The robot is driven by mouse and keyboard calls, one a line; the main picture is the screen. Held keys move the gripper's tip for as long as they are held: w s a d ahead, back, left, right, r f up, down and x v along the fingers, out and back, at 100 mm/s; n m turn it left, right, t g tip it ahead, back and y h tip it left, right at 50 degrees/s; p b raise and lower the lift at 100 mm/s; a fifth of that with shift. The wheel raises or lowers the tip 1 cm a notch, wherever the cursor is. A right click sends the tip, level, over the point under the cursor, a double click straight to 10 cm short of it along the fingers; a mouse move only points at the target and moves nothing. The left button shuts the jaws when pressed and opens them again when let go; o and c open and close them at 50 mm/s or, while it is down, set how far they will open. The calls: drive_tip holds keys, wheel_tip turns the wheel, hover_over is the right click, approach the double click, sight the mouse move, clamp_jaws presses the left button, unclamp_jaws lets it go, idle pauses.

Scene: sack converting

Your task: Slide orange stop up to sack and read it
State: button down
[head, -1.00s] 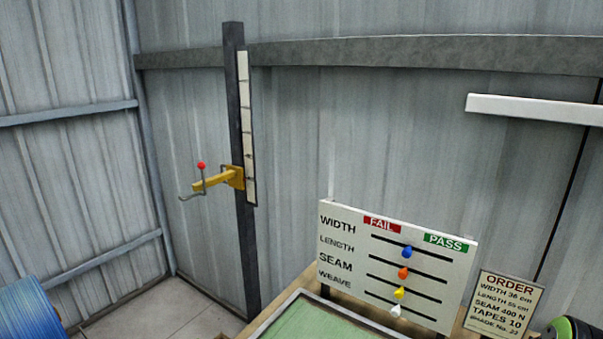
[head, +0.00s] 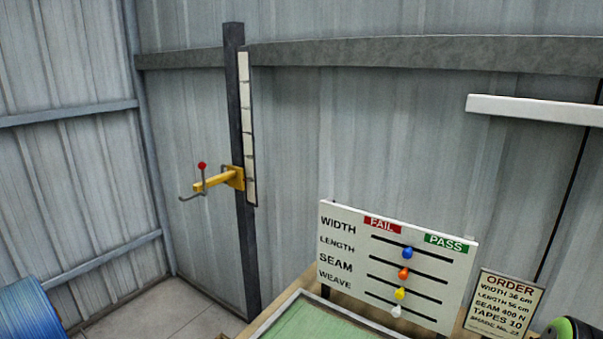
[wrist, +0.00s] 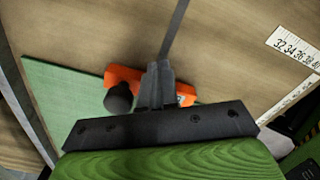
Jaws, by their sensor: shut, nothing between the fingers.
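The orange stop (wrist: 122,74) lies across the wooden board in the wrist view, with a black round knob (wrist: 118,98) on its left part. A dark grey strip (wrist: 177,28) runs up the board from behind my fingers. My gripper (wrist: 157,76) is shut and empty, its fingers in front of the stop and right of the knob. The fingers hide the stop's middle; I cannot tell whether they touch it. A scale (wrist: 291,46) with printed numbers, 32 to 40 readable, is at upper right. I cannot clearly make out a sack. The head view does not show the stop.
A flat green surface (wrist: 62,100) lies left of the stop. In the head view, a WIDTH, LENGTH, SEAM, WEAVE board (head: 345,235) with coloured sliders stands behind the table. An order card (head: 507,300) is to its right. A post (head: 234,110) with a yellow bracket (head: 215,180) stands left.

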drive_tip(key=shift+f+b, duration=0.85)
drive_tip(key=shift+f, duration=0.1)
drive_tip(key=shift+s, duration=0.1)
